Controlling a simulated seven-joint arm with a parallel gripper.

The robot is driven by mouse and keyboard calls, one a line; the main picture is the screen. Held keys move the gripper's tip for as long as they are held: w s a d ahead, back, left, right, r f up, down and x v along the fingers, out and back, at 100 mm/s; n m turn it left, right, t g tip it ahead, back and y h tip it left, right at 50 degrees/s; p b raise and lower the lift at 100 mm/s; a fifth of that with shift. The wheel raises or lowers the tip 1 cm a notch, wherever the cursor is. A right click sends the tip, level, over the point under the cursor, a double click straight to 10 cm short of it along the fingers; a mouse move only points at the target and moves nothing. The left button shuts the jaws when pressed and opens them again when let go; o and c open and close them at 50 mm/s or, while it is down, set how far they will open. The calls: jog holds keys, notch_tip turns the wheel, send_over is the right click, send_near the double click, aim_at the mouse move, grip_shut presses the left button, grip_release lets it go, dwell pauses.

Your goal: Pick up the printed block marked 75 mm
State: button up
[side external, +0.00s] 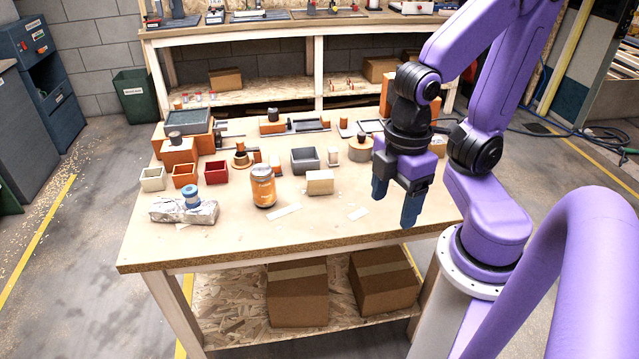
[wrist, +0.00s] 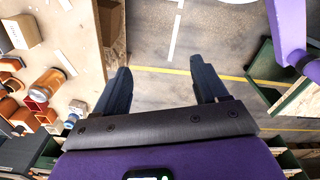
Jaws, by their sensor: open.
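A small tan block (side external: 320,183) sits on the workbench, right of the orange-labelled jar; it is the likely printed block, but I cannot read a marking on it. In the wrist view a tan block (wrist: 24,31) with a pale label lies at the upper left. My gripper (side external: 395,204) is above the right part of the bench, to the right of the block and apart from it. Its dark fingers (wrist: 160,68) are spread with nothing between them, over the floor in the wrist view.
The jar (side external: 263,187) stands left of the block, a grey bin (side external: 305,161) behind it. Red and orange bins (side external: 216,172) and a wrapped item (side external: 184,211) are further left. Pale paper strips (side external: 284,211) lie in front. The bench's front strip (side external: 260,242) is clear.

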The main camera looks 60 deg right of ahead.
jog(key=o, duration=0.5)
jog(key=n+t+h, duration=0.9)
jog(key=n+h, duration=0.2)
jog(key=n, duration=0.3)
send_near(321, 180)
jog(key=x, duration=0.6)
jog(key=shift+w+d+r, duration=0.2)
jog(key=shift+w+r, duration=0.05)
jog(key=shift+w, duration=0.05)
jog(key=shift+f+x, duration=0.15)
jog(key=shift+x, duration=1.15)
jog(key=shift+f+x, duration=0.15)
jog(key=shift+x, duration=1.1)
